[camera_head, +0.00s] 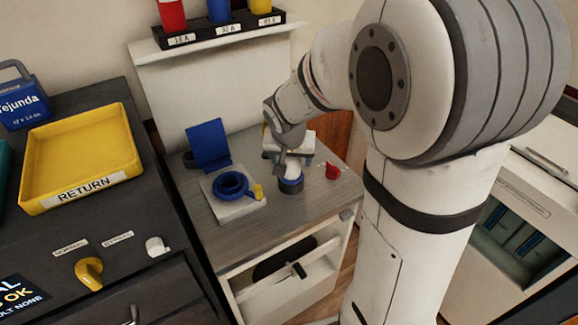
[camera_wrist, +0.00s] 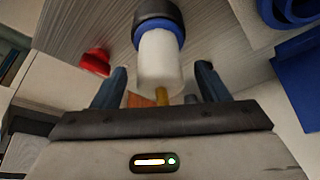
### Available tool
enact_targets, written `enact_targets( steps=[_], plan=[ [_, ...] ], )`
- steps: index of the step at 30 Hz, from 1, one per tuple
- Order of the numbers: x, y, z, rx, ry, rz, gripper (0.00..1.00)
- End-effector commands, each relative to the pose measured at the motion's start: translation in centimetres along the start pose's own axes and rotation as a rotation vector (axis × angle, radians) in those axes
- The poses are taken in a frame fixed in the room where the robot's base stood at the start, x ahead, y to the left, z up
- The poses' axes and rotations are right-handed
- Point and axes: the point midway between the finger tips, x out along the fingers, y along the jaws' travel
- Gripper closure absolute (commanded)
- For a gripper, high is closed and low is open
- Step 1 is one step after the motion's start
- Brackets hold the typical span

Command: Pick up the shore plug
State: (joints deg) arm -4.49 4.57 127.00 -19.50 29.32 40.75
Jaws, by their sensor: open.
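The shore plug (camera_head: 291,184) stands on the grey worktop in the head view, with a blue ring near its base and a white body above. In the wrist view the plug (camera_wrist: 160,60) shows its dark end, blue ring, white body and a small brass-coloured part. My gripper (camera_wrist: 162,70) is open, with one finger to each side of the white body and a visible gap on both sides. In the head view my gripper (camera_head: 290,160) is over the plug and hides its upper part.
A blue socket (camera_head: 231,186) on a pale plate, with a raised blue lid (camera_head: 208,146), sits left of the plug. A small red object (camera_head: 332,171) lies to its right. A yellow RETURN tray (camera_head: 80,155) is on the dark cabinet. Colored cylinders stand on a shelf (camera_head: 215,38) behind.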

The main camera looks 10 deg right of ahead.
Motion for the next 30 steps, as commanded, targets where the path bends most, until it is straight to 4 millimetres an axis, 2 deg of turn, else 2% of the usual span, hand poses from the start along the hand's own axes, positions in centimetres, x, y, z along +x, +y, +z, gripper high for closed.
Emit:
enact_targets(
  steps=[1, 5, 13, 30],
  plan=[
    [0.9, 0.0, 0.1, -0.001, -0.004, 0.002, 0.32],
    [2.1, 0.0, 0.1, 0.0, -0.002, 0.0, 0.32],
    [2.3, 0.0, 0.0, -0.001, 0.0, -0.001, 0.32],
    [2.3, -0.1, 0.1, -0.002, 0.0, -0.002, 0.79]
  ],
)
